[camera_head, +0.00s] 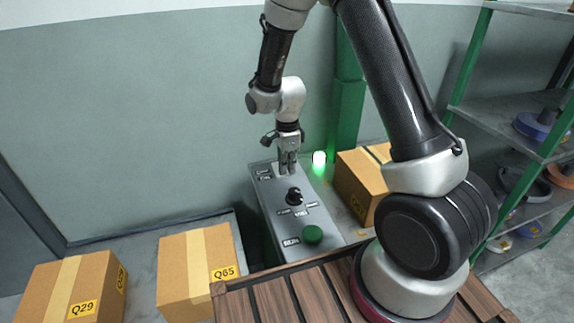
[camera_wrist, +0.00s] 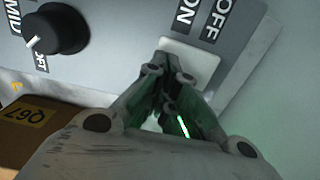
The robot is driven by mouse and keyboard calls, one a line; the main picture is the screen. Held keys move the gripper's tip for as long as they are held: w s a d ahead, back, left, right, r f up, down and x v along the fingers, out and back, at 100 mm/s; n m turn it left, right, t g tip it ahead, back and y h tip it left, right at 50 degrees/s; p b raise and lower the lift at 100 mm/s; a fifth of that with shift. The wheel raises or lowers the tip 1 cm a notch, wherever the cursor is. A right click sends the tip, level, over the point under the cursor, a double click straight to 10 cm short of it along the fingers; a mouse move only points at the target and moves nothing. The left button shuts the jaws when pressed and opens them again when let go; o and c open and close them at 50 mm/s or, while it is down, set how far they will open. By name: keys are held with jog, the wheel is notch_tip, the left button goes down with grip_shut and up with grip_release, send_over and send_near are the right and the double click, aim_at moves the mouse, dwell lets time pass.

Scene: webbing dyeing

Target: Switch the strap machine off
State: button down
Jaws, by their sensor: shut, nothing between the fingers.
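The strap machine's grey control box (camera_head: 278,222) stands in the middle of the head view. Its sloping panel carries a black knob (camera_head: 294,196) and a green button (camera_head: 312,234). My gripper (camera_head: 287,170) is over the panel's far end, pointing down, with its fingers together and empty. In the wrist view, a pale switch plate (camera_wrist: 204,60) lies beside the printed words ON and OFF. My gripper's fingertips (camera_wrist: 168,76) overlap the plate's near part and hide it. I cannot tell whether they touch it. The knob (camera_wrist: 62,28) also shows there, upper left.
A green light (camera_head: 319,158) glows behind the box. A cardboard box (camera_head: 358,184) stands right of the panel; boxes marked Q65 (camera_head: 192,268) and Q29 (camera_head: 72,288) stand left. A slatted wooden surface (camera_head: 275,300) is in front. Green-framed shelves (camera_head: 510,105) stand at right.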

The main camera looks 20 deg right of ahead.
jog(key=shift+r, duration=0.8)
jog(key=shift+r, duration=0.1)
